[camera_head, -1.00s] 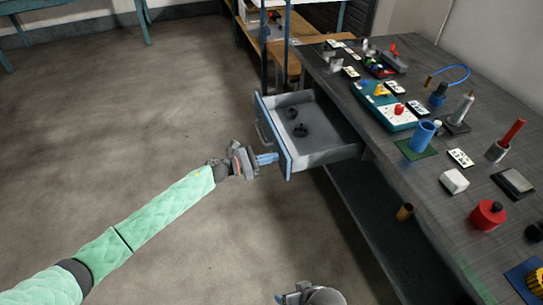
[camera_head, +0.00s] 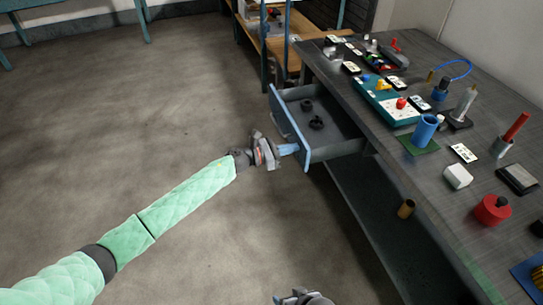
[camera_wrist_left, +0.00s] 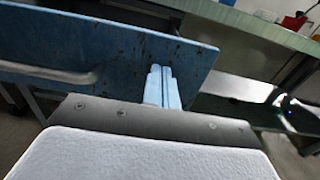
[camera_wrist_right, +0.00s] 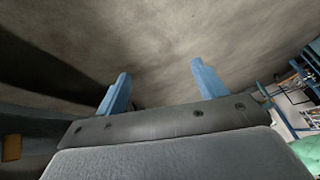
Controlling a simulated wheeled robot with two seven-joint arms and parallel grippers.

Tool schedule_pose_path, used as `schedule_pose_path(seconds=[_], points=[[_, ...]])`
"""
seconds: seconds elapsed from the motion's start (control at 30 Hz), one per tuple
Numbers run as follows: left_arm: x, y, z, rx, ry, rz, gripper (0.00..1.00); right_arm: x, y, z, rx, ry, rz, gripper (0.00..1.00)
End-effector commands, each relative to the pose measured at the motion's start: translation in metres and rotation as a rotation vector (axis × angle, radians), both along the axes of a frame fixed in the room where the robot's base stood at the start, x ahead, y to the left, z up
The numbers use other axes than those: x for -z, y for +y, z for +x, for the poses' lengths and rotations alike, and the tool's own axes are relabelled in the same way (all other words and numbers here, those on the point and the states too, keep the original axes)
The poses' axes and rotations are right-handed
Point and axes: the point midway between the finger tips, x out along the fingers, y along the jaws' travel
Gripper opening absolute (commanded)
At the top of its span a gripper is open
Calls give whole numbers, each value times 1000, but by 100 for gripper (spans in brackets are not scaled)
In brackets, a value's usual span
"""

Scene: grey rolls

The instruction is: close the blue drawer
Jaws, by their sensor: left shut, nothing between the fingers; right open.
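The blue drawer (camera_head: 290,127) hangs partly out of the workbench, with its blue front facing left and two dark round parts inside. The blue front (camera_wrist_left: 110,52) and its metal handle (camera_wrist_left: 50,74) also show in the left wrist view. My left gripper (camera_head: 297,148) is shut and empty, its fingertips at the near end of the drawer front. In the left wrist view its closed fingers (camera_wrist_left: 162,86) appear against the front, right of the handle. My right gripper (camera_head: 282,298) is low at the bottom edge. Its spread fingers (camera_wrist_right: 160,92) hold nothing in the right wrist view.
The workbench top (camera_head: 440,170) carries a blue cup (camera_head: 424,133), a red round part (camera_head: 492,210), a white block (camera_head: 458,176) and other small items. Below it is a lower shelf with a brown cylinder (camera_head: 406,209). The floor left of the drawer is clear.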

Motion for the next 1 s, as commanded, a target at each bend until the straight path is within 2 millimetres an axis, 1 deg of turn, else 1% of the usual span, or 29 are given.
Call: schedule_pose_path(seconds=[0.03,0.2,0.3,0.5,0.53,0.6,0.9,1.0], points=[[3,-16,5,3,-3,-2,0,24,1,-1,5,-9,1,70],[2,-60,19,3,-3,-2,0,81,2,-3,25,-59,11,70],[3,-81,26,2,-2,-2,0,110,2,-6,34,-84,14,70],[2,-119,38,3,-3,-1,0,161,0,-14,52,-132,20,70],[2,-125,40,3,-3,-1,0,167,0,-15,54,-139,21,70],[3,-137,44,2,-1,-1,0,168,0,-13,55,-141,22,70],[2,-187,60,2,-2,0,0,189,0,-14,57,-142,22,70],[2,-200,64,2,-1,0,0,195,0,-14,59,-143,22,70]])
